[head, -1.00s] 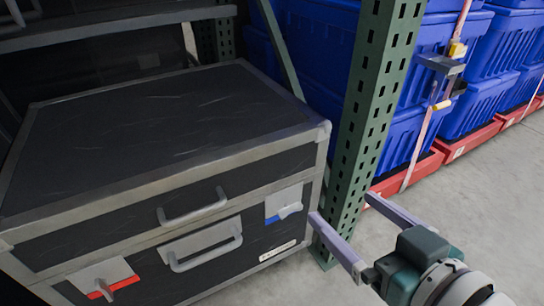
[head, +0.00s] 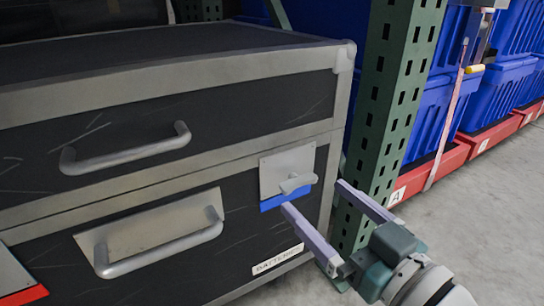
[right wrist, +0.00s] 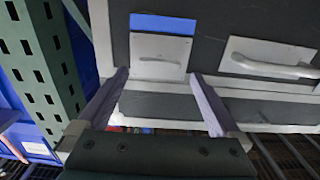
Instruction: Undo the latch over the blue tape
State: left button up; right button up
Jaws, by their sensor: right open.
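The black case (head: 240,105) with grey metal edges fills the left and middle of the head view. Its right-hand latch (head: 285,166) is a grey plate with a small lever, lying over blue tape (head: 272,204). In the right wrist view the latch plate (right wrist: 160,48) appears upside down, with the blue tape (right wrist: 163,24) above it. My right gripper (head: 313,196) is open and empty, its two fingers pointing at the latch from the lower right. In the right wrist view the fingertips (right wrist: 158,76) lie on either side of the latch's lever end; contact cannot be told. My left gripper is out of view.
A green perforated post (head: 385,110) stands just right of the case, close to my right gripper. Two handles, the upper (head: 125,153) and lower (head: 160,250), stick out of the case front. Red tape (head: 25,296) shows at lower left. Blue totes (head: 500,95) stand behind right.

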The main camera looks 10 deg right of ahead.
aim_at(304, 186)
jog(key=b+x, duration=0.2)
jog(key=x, duration=0.3)
jog(key=shift+f, duration=0.15)
jog(key=shift+w+a, duration=0.15)
jog(key=shift+w, duration=0.3)
jog(key=shift+c, duration=1.4)
jog(key=c, duration=1)
